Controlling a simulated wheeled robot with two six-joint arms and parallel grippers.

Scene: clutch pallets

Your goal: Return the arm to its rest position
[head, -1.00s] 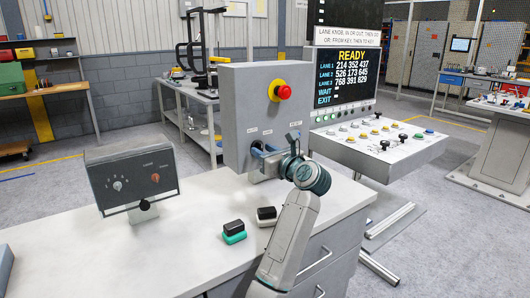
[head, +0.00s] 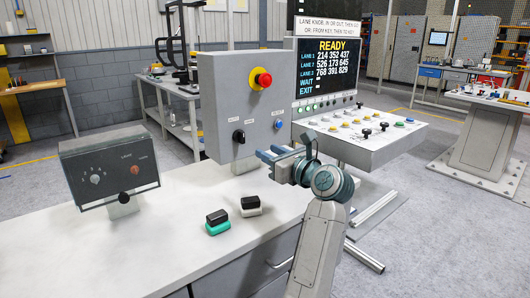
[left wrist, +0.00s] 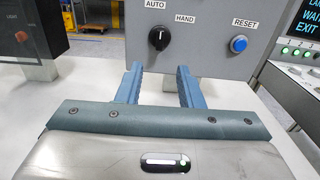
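My left gripper (head: 268,155) is in front of the grey control box (head: 218,100), apart from it. Its two blue fingers show spread and empty in the left wrist view (left wrist: 158,78). My right gripper is not in view.
The box carries a red mushroom button (head: 264,80). A sloped console (head: 365,145) stands to the right under a screen (head: 325,70) reading READY.

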